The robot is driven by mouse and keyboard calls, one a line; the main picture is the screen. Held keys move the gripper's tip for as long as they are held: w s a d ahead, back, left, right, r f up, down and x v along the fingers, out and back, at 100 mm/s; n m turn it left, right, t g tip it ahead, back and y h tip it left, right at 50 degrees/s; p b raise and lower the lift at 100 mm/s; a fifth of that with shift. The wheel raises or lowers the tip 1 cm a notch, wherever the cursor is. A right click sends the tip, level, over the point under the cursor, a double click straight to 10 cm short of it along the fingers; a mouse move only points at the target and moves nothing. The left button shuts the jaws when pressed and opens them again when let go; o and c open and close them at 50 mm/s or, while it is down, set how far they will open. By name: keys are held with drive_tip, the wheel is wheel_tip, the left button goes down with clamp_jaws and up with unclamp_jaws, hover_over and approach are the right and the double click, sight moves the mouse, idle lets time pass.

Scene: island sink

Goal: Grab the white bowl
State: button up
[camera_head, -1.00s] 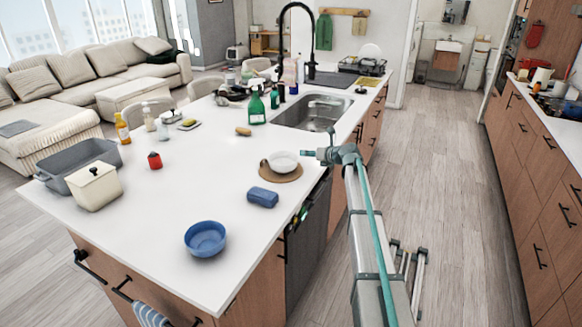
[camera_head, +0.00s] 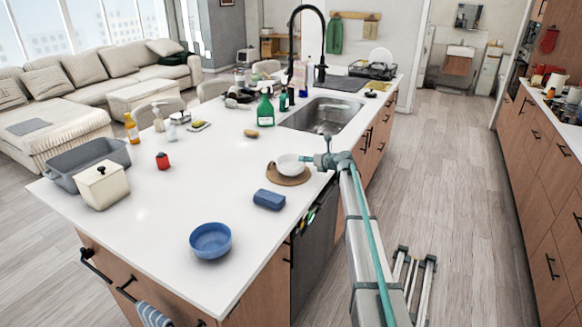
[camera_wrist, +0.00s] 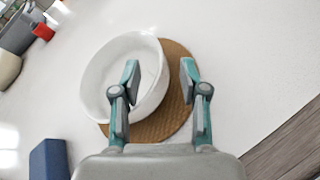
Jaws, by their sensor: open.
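The white bowl (camera_head: 288,165) sits on a round brown mat (camera_head: 291,179) near the right edge of the white island counter. In the wrist view the bowl (camera_wrist: 115,68) is at upper left of the jaws, with the mat (camera_wrist: 177,113) showing around its right and lower side. My gripper (camera_wrist: 160,72) is open. Its left finger overlaps the inside of the bowl in the picture, and its right finger is over the mat outside the bowl, so the bowl's right rim lies between them. In the head view my gripper (camera_head: 318,161) is at the bowl's right side.
A blue sponge-like block (camera_head: 269,199) lies just in front of the mat. A blue bowl (camera_head: 210,240) stands near the front edge. The sink (camera_head: 324,115) with a black faucet is behind. A grey bin (camera_head: 88,160) and cream canister (camera_head: 102,186) stand at left.

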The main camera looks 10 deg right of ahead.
drive_tip(key=p+x, duration=0.1)
drive_tip(key=x, duration=0.2)
drive_tip(key=shift+w+a+f, duration=0.1)
drive_tip(key=shift+w, duration=0.25)
clamp_jaws()
